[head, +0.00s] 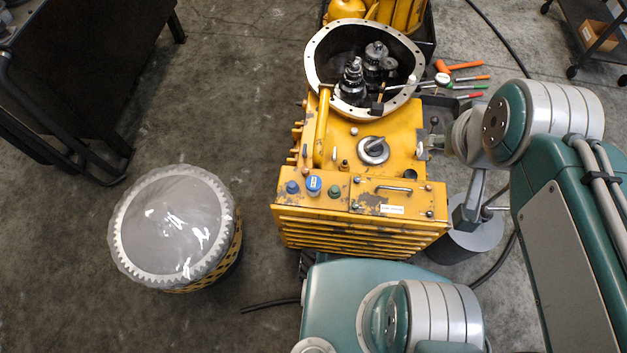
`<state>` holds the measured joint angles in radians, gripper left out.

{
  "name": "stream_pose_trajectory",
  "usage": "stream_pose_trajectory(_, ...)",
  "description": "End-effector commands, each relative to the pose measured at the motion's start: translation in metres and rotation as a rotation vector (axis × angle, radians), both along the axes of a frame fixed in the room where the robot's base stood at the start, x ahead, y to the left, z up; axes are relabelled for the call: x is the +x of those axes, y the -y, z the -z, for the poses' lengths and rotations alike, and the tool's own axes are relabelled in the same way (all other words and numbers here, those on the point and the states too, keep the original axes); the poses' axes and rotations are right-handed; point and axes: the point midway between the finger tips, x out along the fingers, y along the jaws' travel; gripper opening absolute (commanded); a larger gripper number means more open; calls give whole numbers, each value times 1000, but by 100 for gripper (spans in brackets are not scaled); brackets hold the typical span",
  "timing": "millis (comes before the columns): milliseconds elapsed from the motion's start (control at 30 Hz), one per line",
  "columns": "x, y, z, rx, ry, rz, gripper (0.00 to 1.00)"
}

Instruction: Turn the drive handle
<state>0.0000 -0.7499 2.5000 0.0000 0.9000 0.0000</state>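The yellow machine (345,185) stands in the middle of the head view. On its top is a round silver disc with a short lever across it (373,150), the part that looks most like a drive handle; I cannot be sure it is. My arm comes in from the right. Its pale wrist end (462,137) is beside the machine's right edge, apart from the silver disc. The fingers are too small and too hidden to make out, so their opening and any contact cannot be told.
An open round housing (316,72) with dark gears stands behind the machine's top. Hand tools lie at its right, among them an orange mallet (459,67). A wrapped gear on a yellow drum (230,250) stands at left. A grey cylinder (470,242) stands at right. Floor between is clear.

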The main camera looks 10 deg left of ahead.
Motion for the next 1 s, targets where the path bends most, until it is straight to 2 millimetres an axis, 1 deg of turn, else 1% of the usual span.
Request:
stream_pose_trajectory(333, 0, 0, 0, 0, 0, 1, 57)
stream_pose_trajectory(467, 11, 1, -2, 0, -10, 21, 57)
stream_pose_trajectory(567, 30, 4, -4, 0, -25, 59, 57)
stream_pose_trajectory(733, 68, 8, -6, -1, -46, 136, 57)
stream_pose_trajectory(1000, 132, 12, 5, -5, -70, 250, 57)
